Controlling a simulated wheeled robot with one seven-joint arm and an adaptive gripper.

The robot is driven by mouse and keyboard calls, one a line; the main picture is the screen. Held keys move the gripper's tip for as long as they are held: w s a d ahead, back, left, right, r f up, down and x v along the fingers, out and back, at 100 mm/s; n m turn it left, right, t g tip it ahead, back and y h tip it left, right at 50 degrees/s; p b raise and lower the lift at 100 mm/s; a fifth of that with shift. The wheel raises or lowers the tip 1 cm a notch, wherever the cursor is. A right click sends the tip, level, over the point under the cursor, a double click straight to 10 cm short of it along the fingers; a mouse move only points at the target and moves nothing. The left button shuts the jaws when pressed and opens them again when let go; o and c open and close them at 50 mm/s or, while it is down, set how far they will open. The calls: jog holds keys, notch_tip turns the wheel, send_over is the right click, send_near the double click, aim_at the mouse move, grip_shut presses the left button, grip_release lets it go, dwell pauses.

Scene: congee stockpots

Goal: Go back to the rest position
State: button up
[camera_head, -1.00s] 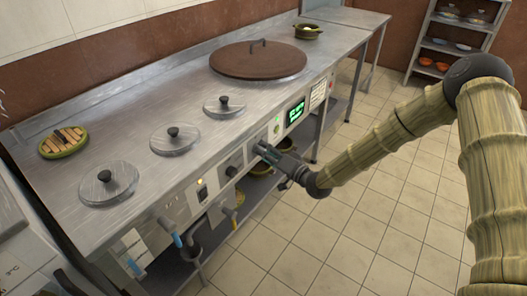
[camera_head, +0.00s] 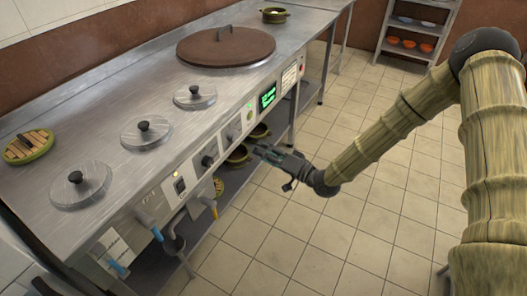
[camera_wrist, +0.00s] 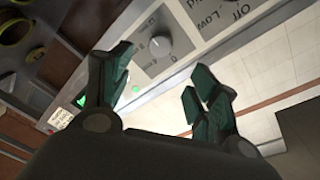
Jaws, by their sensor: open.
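My gripper (camera_head: 264,152) is open and empty in the head view. It is held in front of the steel counter's front panel (camera_head: 222,142), apart from it, with floor and lower shelf behind. In the wrist view the two dark green fingers (camera_wrist: 160,95) are spread, with nothing between them. A round grey knob (camera_wrist: 160,46) on the panel shows beyond the fingers, near "Off" and "Low" lettering. A dark knob (camera_head: 208,161) also shows on the panel in the head view.
Several lidded pots are set in the counter, with a large brown lid (camera_head: 226,47) at the far end. A green display (camera_head: 268,95) is on the panel. Pots (camera_head: 238,156) stand on the lower shelf. A shelf rack (camera_head: 415,35) stands behind.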

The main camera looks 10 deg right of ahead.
jog(key=s+d+f+g+h, duration=0.2)
jog(key=s+f+g+h, duration=0.45)
jog(key=s+f, duration=1.4)
jog(key=s+d+f+g+h, duration=0.1)
jog(key=s+d+f+h, duration=0.15)
jog(key=s, duration=0.25)
jog(key=s+d+f+g+h, duration=0.1)
jog(key=s+d+f+g, duration=0.15)
jog(key=s, duration=0.35)
jog(key=s+d+r+n+g+h, duration=0.1)
jog(key=s+d+h, duration=0.1)
jog(key=s+d, duration=0.3)
jog(key=s+d+n+g+h, duration=0.1)
jog(key=s+d, duration=0.1)
jog(key=s, duration=0.5)
notch_tip(320, 180, up, 18)
jog(key=p, duration=1.8)
jog(key=shift+w+f, duration=0.2)
